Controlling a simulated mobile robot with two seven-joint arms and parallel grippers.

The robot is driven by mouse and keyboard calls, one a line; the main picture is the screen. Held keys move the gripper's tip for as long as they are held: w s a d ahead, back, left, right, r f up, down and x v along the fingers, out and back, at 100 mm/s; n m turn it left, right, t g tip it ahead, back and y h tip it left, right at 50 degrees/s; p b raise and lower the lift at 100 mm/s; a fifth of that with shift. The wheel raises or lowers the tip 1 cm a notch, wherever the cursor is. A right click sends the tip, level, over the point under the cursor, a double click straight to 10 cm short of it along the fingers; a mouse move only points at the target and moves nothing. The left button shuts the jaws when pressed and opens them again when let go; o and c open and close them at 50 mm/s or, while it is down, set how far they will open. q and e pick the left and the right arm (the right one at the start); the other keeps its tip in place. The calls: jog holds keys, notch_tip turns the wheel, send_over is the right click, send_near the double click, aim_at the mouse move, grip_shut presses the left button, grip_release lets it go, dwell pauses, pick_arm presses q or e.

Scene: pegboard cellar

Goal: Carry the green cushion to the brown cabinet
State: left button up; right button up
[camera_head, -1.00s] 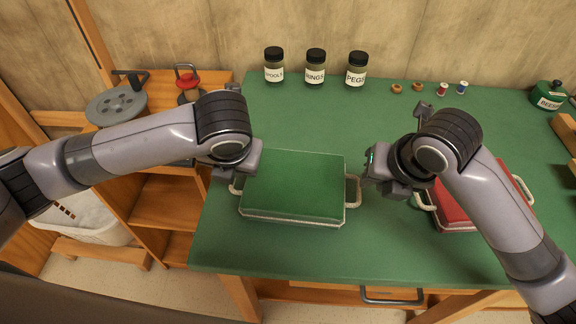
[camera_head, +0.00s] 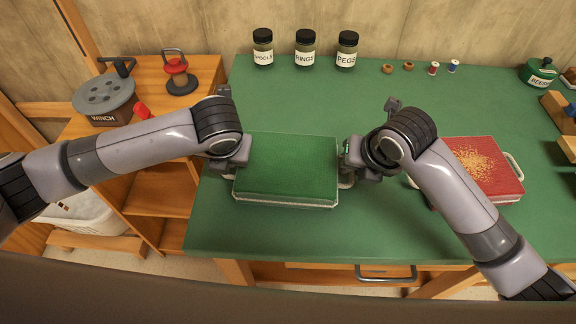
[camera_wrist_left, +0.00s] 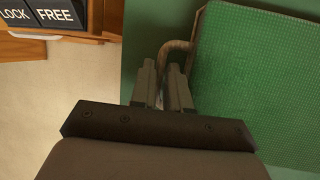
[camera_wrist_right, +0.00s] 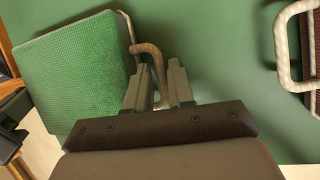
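The green cushion (camera_head: 286,168), a flat pad with a pale edge and a rope handle at each side, lies on the green-topped table (camera_head: 330,238). My left gripper (camera_wrist_left: 161,75) is at its left handle (camera_wrist_left: 175,46), with its fingers close together on the rope. My right gripper (camera_wrist_right: 158,75) is at the right handle (camera_wrist_right: 150,50), its fingers apart with the rope between them. In the head view my right gripper (camera_head: 352,160) partly covers that handle. I cannot tell whether any brown cabinet is in view.
Jars (camera_head: 305,50) and small spools stand along the back. A wooden shelf unit (camera_head: 160,208) with a winch (camera_head: 104,98) on top stands left of the table. A white basket (camera_head: 85,222) is below.

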pick_arm(q)
jog(key=shift+w+f, duration=0.15)
jog(key=shift+f, duration=0.15)
pick_arm(e)
jog(key=shift+w+f, duration=0.15)
jog(key=shift+f, duration=0.2)
pick_arm(q)
grip_shut()
pick_arm(e)
grip_shut()
pick_arm(q)
jog(key=shift+r, duration=0.15)
pick_arm(e)
jog(key=shift+r, duration=0.2)
